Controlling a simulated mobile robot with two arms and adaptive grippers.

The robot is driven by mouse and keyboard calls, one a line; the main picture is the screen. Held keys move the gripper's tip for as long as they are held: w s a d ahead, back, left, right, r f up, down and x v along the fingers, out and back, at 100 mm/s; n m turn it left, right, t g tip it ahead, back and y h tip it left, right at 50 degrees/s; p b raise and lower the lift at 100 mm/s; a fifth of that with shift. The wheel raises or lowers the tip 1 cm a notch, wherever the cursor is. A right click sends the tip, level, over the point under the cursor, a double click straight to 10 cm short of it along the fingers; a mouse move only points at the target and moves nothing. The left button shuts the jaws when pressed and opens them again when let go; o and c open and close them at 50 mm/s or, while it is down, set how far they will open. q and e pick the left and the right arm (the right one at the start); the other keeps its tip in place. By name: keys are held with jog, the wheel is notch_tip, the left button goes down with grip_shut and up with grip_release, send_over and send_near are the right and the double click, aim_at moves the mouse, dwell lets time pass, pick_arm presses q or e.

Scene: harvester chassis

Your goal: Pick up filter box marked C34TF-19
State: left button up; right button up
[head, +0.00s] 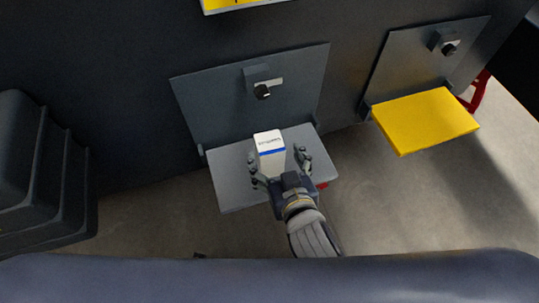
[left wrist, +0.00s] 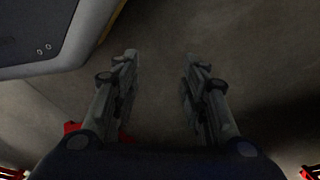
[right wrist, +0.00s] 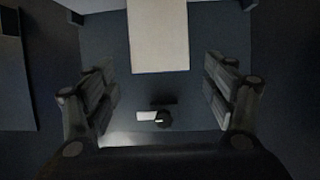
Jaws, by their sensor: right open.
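A white filter box (head: 269,145) with a blue stripe stands on a grey fold-down shelf (head: 232,187) in the head view. Dark lettering shows on its top, too small to read surely. My right gripper (head: 279,166) is open, with one finger at each side of the box and gaps visible. In the right wrist view the pale box (right wrist: 158,35) lies ahead, between the lines of the spread fingers. Its lower part is partly hidden by the gripper in the head view. My left gripper (left wrist: 160,80) is open and empty over bare floor in the left wrist view.
A grey back plate with a latch (head: 263,92) rises behind the shelf. A yellow shelf (head: 427,120) sits to the right, and a dark ribbed block (head: 40,180) stands at the left. The floor (head: 400,205) in front is clear.

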aim_at(269, 145)
jog(key=shift+x, duration=1)
jog(key=b+x, duration=0.1)
jog(key=x, duration=0.3)
jog(key=shift+w+a+f, duration=0.1)
jog(key=shift+w+f, duration=0.05)
jog(key=shift+w, duration=0.05)
pick_arm(q)
jog(key=w+r, duration=0.2)
jog(key=r, duration=0.1)
jog(key=shift+d, duration=0.1)
pick_arm(e)
jog(key=c, duration=1.5)
